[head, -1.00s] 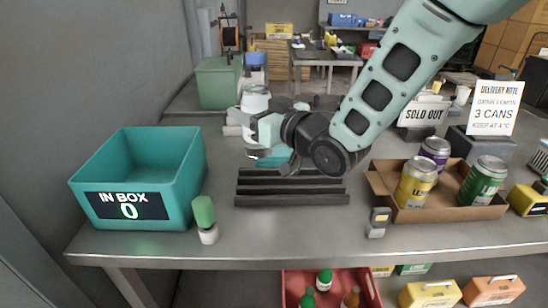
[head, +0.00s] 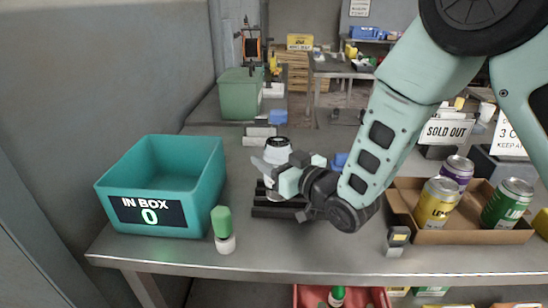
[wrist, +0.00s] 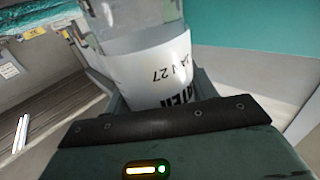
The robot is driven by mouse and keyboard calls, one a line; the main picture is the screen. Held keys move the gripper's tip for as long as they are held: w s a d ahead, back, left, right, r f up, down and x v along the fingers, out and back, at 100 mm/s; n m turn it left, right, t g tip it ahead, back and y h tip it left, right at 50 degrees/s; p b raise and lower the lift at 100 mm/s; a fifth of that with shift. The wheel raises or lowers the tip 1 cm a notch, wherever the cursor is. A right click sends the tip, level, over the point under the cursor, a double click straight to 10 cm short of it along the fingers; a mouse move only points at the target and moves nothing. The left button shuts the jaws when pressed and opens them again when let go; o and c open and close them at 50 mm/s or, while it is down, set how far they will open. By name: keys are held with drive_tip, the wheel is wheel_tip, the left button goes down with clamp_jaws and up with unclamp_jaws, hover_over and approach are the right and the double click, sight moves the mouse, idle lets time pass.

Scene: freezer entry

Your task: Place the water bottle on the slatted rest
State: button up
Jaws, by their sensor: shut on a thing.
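The water bottle (head: 278,155), pale with a dark band near its top, stands about upright in my gripper (head: 278,181) in the head view. The wrist view shows its clear body and white label (wrist: 160,70) between the jaws, which are shut on it. The slatted rest (head: 268,211), made of dark bars, lies on the steel bench behind and below my gripper, and my arm hides much of it. The bottle is over the rest's left part. Its base is largely hidden, so I cannot tell whether it touches the slats.
A teal in box (head: 207,195) stands left on the bench (head: 310,252), with a green-capped small bottle (head: 223,230) before it.

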drive_tip(key=o, duration=1.4)
drive_tip(key=shift+s+d, duration=0.2)
drive_tip(key=shift+d, duration=0.05)
drive_tip(key=shift+p+v, duration=1.5)
drive_tip(key=shift+v, duration=4.2)
